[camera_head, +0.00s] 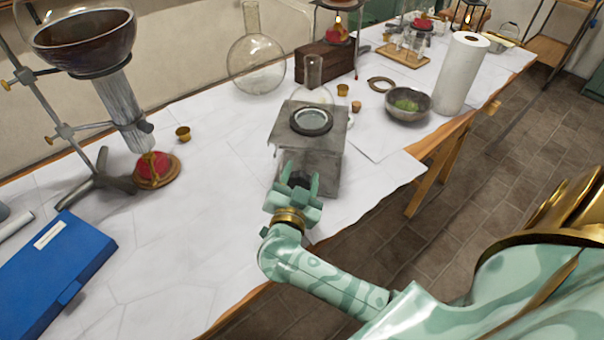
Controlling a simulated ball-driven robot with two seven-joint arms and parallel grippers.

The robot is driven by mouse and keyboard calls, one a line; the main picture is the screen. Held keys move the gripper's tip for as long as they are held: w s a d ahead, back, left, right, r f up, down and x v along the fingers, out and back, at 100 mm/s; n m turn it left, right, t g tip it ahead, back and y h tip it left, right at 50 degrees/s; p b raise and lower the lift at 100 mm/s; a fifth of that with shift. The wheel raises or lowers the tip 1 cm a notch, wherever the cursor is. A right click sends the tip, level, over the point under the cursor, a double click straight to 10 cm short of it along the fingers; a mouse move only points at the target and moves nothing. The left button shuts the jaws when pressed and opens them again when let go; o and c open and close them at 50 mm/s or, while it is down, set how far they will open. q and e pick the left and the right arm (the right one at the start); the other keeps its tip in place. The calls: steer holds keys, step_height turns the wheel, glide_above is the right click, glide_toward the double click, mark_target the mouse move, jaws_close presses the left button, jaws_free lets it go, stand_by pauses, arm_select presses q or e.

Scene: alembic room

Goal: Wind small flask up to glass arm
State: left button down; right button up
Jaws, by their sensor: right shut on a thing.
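A grey metal lab jack (330,160) stands near the front edge of the white-topped table. On its top plate is a dark ring with glass in it (311,121). A small clear flask (313,72) shows its upright neck above that ring; its transparent body is hard to make out, and I cannot tell just how it sits. My right gripper (299,182) is at the jack's front side, shut on a dark knob there, which its fingers mostly hide. I cannot make out the glass arm clearly. My left gripper is not in view.
A large round flask (256,65) stands behind the jack. A metal bowl (408,106) and a paper roll (461,75) are to the right. A glass vessel on a stand (85,40), a red burner (155,168) and a blue case (55,275) are left. The table's middle left is clear.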

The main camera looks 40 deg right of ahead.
steer(key=m+p, duration=0.1)
steer(key=m, duration=0.2)
steer(key=shift+m+p, duration=0.3)
steer(key=m, duration=0.3)
steer(key=shift+a+m+p, duration=0.1)
steer(key=shift+m+p, duration=0.2)
steer(key=shift+p, duration=0.1)
steer(key=m, duration=0.3)
steer(key=shift+m, duration=0.4)
steer(key=m, duration=0.4)
steer(key=m+b, duration=0.1)
steer(key=m, duration=0.4)
steer(key=m+b, duration=0.1)
steer(key=m, duration=0.2)
steer(key=shift+m, duration=0.3)
steer(key=m+b, duration=0.3)
steer(key=m, duration=0.2)
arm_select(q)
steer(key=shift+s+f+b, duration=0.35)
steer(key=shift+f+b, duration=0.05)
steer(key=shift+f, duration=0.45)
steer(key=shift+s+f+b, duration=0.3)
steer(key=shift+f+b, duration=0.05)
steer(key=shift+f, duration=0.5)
arm_select(e)
steer(key=shift+s+r+m, duration=0.1)
steer(key=shift+m, duration=1.4)
